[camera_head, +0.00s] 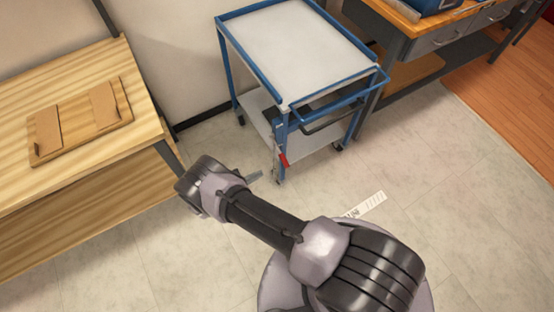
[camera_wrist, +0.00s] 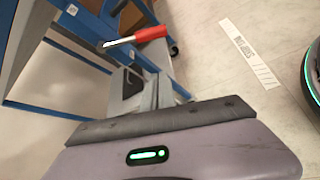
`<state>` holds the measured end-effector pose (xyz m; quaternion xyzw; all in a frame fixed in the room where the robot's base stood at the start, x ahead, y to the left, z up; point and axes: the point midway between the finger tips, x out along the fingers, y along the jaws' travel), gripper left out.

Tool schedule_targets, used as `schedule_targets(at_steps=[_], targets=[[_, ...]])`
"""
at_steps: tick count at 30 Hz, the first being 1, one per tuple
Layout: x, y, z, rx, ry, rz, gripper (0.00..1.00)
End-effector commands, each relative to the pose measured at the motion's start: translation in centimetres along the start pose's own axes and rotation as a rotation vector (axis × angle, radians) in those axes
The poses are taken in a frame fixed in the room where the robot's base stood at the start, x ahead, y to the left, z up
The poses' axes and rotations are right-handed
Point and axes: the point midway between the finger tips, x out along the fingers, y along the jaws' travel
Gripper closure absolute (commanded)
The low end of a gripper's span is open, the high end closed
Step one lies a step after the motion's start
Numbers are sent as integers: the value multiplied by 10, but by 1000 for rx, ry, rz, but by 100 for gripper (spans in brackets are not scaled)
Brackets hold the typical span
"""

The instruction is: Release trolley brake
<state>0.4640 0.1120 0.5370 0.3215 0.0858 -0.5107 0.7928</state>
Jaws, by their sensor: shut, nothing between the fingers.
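The trolley (camera_head: 297,45) has a blue frame and pale grey shelves, and stands against the wall at the upper middle of the head view. Its brake lever, with a red grip (camera_head: 284,160), is at the near corner post, low down. In the wrist view the red grip (camera_wrist: 151,34) ends a thin metal lever that lies across the blue frame (camera_wrist: 62,100). My gripper (camera_head: 256,176) is shut and empty, a little left of and nearer than the lever in the head view.
A wooden bench (camera_head: 60,190) with a board (camera_head: 80,120) on it stands at the left. A workbench with drawers (camera_head: 440,40) is at the upper right. A printed floor label (camera_head: 366,206) lies right of my arm. The floor right of the trolley is clear.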

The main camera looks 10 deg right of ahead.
Motion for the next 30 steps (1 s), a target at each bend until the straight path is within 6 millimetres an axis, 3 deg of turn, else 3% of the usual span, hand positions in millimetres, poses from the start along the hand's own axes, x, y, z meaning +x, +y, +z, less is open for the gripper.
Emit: schedule_targets(at_steps=[11, 14, 26, 30], targets=[[5, -4, -2, -10, -1, 7, 100], [19, -4, -3, -8, -2, 4, 100], [106, -5, -4, -7, -3, 3, 100], [94, -1, 22, -9, -1, 5, 100]])
